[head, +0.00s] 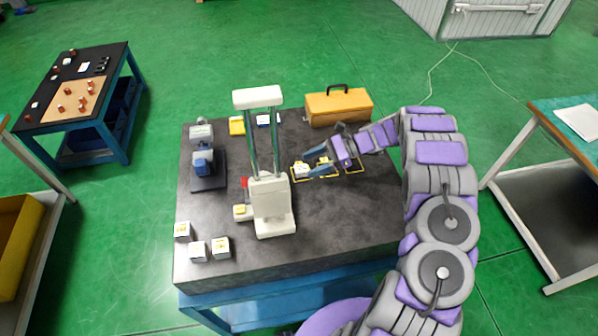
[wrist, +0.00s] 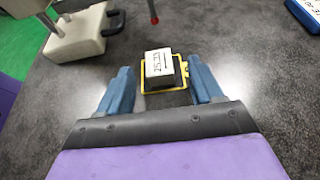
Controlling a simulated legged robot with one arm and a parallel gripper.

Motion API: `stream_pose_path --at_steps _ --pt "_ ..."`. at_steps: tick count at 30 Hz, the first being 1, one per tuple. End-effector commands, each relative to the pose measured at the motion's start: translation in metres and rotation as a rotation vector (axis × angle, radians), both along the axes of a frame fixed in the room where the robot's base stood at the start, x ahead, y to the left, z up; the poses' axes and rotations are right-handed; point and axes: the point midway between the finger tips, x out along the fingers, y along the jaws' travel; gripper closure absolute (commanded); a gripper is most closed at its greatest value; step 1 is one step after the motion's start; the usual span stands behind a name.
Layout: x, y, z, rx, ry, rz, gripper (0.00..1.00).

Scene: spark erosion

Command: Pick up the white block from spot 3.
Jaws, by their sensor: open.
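A white block (wrist: 160,63) with dark markings on its top sits on the dark table, inside a yellow outline (wrist: 147,91). In the head view the white block (head: 301,169) is partly hidden by my gripper (head: 313,162). My gripper (wrist: 161,72) is open in the wrist view, with one blue finger on the left of the block and one on the right. There are gaps between the fingers and the block, and it is not held. I cannot read a spot number on the outline.
A white machine with two upright columns (head: 270,205) stands left of my gripper. A thin red-tipped probe (wrist: 154,18) hangs just beyond the block. Three white blocks (head: 198,251) sit at the table's front left. An orange toolbox (head: 338,107) stands behind.

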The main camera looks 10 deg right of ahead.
Motion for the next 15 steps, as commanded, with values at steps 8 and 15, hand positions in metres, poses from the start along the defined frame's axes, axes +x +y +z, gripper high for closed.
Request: stream_pose_path --at_steps 8,15 --pt "-0.001 0.027 -0.012 -0.004 -0.002 -0.001 0.34" --pt "-0.001 0.032 -0.012 -0.007 -0.003 -0.001 0.34"
